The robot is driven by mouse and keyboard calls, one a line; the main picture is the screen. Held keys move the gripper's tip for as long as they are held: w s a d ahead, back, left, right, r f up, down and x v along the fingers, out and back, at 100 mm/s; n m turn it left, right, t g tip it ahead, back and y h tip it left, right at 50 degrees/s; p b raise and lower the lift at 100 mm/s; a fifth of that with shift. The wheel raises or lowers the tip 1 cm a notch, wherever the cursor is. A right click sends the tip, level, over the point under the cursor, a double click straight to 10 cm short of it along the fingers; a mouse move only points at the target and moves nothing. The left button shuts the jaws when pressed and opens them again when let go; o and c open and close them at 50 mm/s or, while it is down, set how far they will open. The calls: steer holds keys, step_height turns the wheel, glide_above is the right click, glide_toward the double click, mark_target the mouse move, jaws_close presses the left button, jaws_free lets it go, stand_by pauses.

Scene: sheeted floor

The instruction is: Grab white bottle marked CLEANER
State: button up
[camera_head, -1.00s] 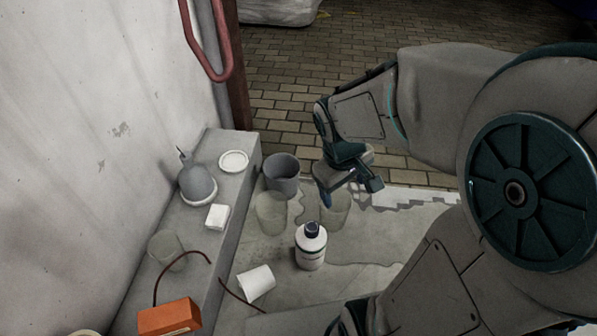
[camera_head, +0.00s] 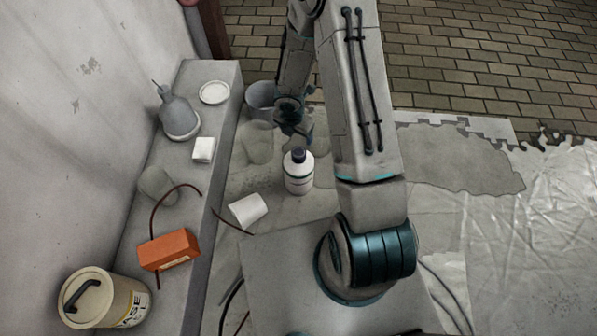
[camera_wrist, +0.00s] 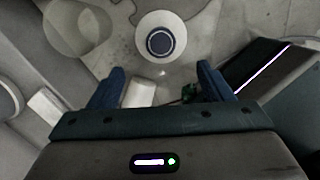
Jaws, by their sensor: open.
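The white bottle (camera_head: 299,172) with a dark cap stands upright on the sheeted floor, left of my arm in the head view. Its label is too small to read. In the wrist view the bottle (camera_wrist: 160,38) shows from above, its round dark cap at top centre, beyond my fingertips. My gripper (camera_wrist: 160,80) is open with two blue fingers apart and nothing between them. In the head view my gripper (camera_head: 292,128) is just behind and above the bottle, partly hidden by my arm.
A clear cup (camera_head: 257,143) and a grey cup (camera_head: 262,98) stand behind the bottle. The ledge (camera_head: 215,128) at left holds a grey oil can (camera_head: 178,112), an orange box (camera_head: 169,250) and a tin (camera_head: 104,300).

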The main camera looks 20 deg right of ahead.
mark_target(298, 152)
steer(key=f+b, duration=0.1)
steer(key=f, duration=0.2)
steer(key=f+b, duration=0.2)
steer(key=f, duration=0.1)
steer(key=f+b, duration=0.1)
steer(key=f, duration=0.2)
steer(key=shift+w+d+f+b, duration=0.15)
steer(key=shift+w+d+b, duration=0.1)
steer(key=shift+w+b, duration=0.15)
steer(key=f+b, duration=0.2)
steer(key=f, duration=0.1)
steer(key=f+b, duration=0.2)
steer(key=shift+w+d+f, duration=0.1)
steer(key=shift+w+d, duration=0.05)
steer(key=shift+d, duration=0.15)
jaws_close()
